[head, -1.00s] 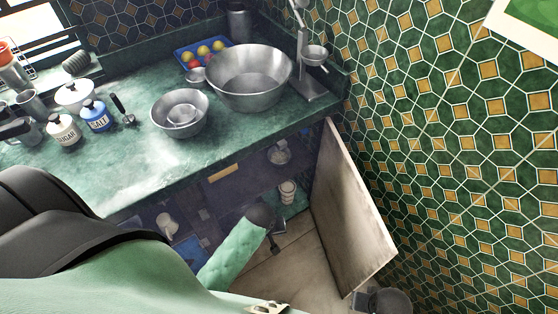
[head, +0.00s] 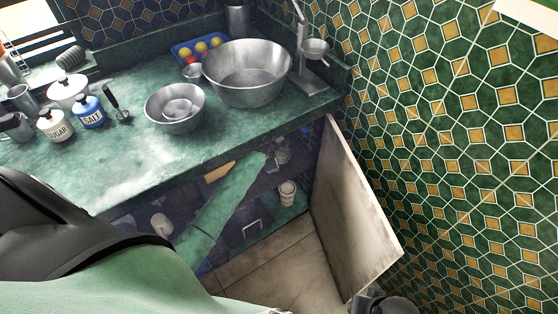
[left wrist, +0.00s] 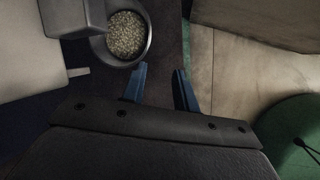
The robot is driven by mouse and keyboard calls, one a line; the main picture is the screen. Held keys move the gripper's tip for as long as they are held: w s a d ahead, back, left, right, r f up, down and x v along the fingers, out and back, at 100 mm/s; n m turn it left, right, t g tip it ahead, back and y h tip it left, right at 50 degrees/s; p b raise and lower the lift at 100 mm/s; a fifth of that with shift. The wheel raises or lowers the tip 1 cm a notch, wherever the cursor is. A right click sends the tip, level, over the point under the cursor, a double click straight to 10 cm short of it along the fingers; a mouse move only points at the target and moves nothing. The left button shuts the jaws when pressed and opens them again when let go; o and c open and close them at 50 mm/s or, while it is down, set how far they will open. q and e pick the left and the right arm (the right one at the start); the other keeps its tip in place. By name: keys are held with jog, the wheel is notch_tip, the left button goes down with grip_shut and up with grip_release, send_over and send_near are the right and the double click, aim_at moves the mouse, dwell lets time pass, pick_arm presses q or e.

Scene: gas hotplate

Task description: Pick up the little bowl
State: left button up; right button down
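My left gripper (left wrist: 160,88) shows two blue fingers in the left wrist view, spread apart with nothing between them. A small round bowl (left wrist: 147,50) with a grey rim and pale grains inside lies just ahead and to the left of the fingertips, apart from them.
The open cupboard door (head: 350,215) stands on the right. A white cup (head: 287,193) is lower in the cupboard. On the counter (head: 90,172) are a large metal bowl (head: 247,72), a nested bowl (head: 160,120), and a scale (head: 312,78).

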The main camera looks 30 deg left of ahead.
aim_at(283, 166)
pick_arm(q)
jog(key=shift+n, duration=0.8)
jog(key=shift+w+a+f, duration=0.1)
jog(key=shift+w+f, duration=1.3)
jog(key=shift+f, duration=0.25)
jog(key=shift+w+a+f, duration=0.1)
jog(key=shift+w+f, duration=1.25)
jog(key=shift+f, duration=0.3)
jog(key=shift+c, duration=0.4)
grip_shut()
